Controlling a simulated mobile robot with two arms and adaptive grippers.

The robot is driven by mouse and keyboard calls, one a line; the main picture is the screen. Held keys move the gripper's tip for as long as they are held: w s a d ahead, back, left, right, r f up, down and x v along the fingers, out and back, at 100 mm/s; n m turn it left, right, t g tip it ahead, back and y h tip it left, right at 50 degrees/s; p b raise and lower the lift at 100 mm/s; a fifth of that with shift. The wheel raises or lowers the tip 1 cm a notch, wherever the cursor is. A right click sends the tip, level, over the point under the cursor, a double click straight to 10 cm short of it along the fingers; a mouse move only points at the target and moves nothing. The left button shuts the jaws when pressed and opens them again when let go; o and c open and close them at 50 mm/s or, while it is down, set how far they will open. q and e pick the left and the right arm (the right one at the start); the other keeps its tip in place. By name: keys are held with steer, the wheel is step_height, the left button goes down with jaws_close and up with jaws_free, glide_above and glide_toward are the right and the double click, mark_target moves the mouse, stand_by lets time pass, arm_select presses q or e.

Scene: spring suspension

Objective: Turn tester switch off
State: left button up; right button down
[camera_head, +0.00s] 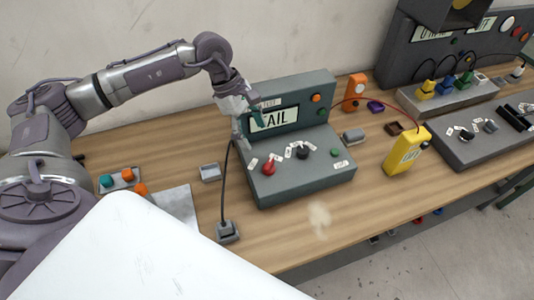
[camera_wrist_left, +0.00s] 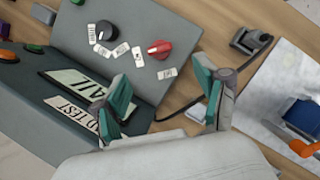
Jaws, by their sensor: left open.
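The grey-green tester (camera_head: 310,178) stands on the wooden table, its upright display reading "FAIL" (camera_head: 274,119). On its sloped panel are a red knob (camera_head: 268,168) with small labels beside it, a black knob (camera_head: 303,152) ringed by labels, and a green button (camera_head: 335,152). My left gripper (camera_head: 248,128) is open and empty in front of the display's left part, apart from the knobs. In the left wrist view the red knob (camera_wrist_left: 159,49) lies beyond my teal fingertips (camera_wrist_left: 161,76), with the black knob (camera_wrist_left: 106,32) to its left. The label text is too small to read.
A black cable runs along the tester's left side to a small block (camera_head: 228,232). A plate with orange and teal knobs (camera_head: 120,178) is at left. A yellow meter (camera_head: 407,152) and another grey station (camera_head: 480,140) stand at right. The table front is mostly clear.

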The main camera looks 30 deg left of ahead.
mark_target(268, 163)
arm_select(q)
steer(key=p+x, duration=0.3)
steer(key=x, duration=0.6)
steer(key=shift+w+f, duration=0.1)
steer(key=shift+f, duration=0.15)
steer(key=shift+d+f, duration=0.2)
steer(key=shift+f, duration=0.35)
steer(key=c, duration=1.2)
steer(key=shift+o, duration=0.2)
arm_select(e)
steer(key=r, duration=0.1)
steer(key=w+r, duration=0.1)
steer(key=r, duration=0.1)
steer(key=shift+w+a+r, duration=0.15)
steer(key=shift+r, duration=0.1)
